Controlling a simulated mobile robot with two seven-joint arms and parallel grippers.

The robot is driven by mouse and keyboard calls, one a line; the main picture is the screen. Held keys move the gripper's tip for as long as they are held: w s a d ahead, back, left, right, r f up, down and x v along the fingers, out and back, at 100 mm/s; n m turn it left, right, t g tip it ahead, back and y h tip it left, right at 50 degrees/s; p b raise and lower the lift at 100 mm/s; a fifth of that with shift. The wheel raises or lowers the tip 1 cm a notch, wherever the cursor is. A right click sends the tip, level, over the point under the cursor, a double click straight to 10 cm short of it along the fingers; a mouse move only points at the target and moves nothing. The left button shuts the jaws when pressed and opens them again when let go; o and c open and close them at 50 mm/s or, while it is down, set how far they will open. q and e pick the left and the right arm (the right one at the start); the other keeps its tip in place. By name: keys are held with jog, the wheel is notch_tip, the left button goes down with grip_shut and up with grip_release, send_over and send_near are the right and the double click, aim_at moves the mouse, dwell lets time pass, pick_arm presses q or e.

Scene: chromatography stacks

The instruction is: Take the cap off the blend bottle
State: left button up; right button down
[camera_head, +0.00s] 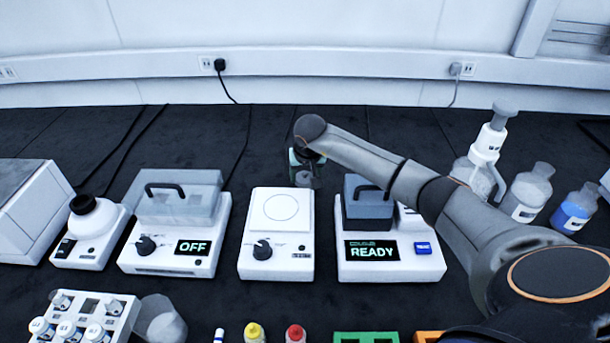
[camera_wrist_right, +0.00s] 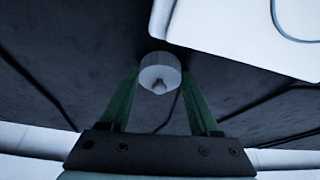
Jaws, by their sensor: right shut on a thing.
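My right gripper (camera_head: 304,162) reaches in from the right and points down behind the white stirrer plate with the round ring. The cylinder also shows under the gripper in the head view (camera_head: 304,180). I cannot tell whether it is a cap alone or a cap on a bottle, or whether it touches the table. No readable label marks the blend bottle. My left gripper is out of view.
The stirrer plate (camera_head: 275,250) stands just in front of the gripper. A device reading READY (camera_head: 388,268) is right of it, one reading OFF (camera_head: 170,262) left. A clear bottle (camera_head: 530,188) and a blue bottle (camera_head: 575,212) stand at right. The dark table behind is mostly free.

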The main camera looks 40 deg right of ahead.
jog(key=shift+f, duration=0.2)
jog(key=shift+c, duration=0.6)
grip_release()
jog(key=shift+r, duration=0.1)
jog(key=shift+r, duration=0.55)
jog(key=p+v, duration=0.1)
jog(key=v, duration=1)
jog(key=shift+s, duration=0.25)
jog(key=shift+a, duration=0.15)
